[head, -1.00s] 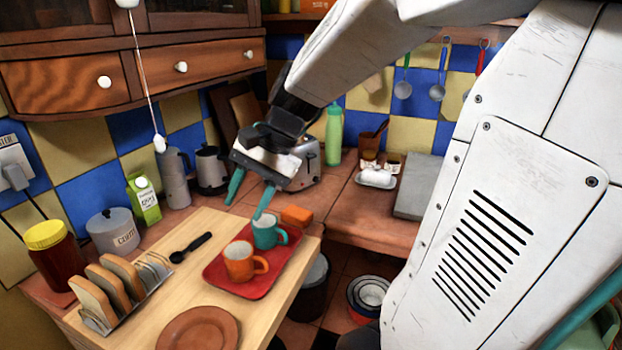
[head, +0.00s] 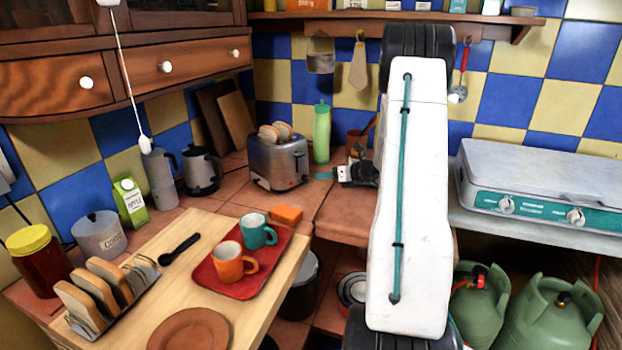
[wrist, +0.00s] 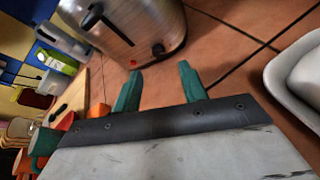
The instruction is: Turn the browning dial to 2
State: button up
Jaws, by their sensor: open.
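The silver toaster (head: 272,165) stands on the tiled counter by the back wall, with bread slices (head: 283,130) in its slots. In the wrist view the toaster (wrist: 135,30) fills the upper left. Its dark round browning dial (wrist: 158,49) sits low on the near face, beside a small red light (wrist: 134,63) and below a black lever (wrist: 92,15). No dial number can be read. My gripper (head: 324,175) is just right of the toaster, partly hidden by my arm. In the wrist view its teal fingers (wrist: 160,72) are apart and empty, pointing toward the dial without touching it.
A green bottle (head: 321,135) stands behind, right of the toaster. A white dish (wrist: 296,80) lies at the right in the wrist view. A red tray (head: 240,284) with two mugs is on the wooden board in front. Bare tiles lie between toaster and dish.

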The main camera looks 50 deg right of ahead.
aim_at(306, 178)
jog(key=x, duration=0.6)
jog(key=shift+w+a+f, duration=0.1)
jog(key=shift+w+a, duration=0.05)
jog(key=shift+w, duration=0.15)
grip_shut()
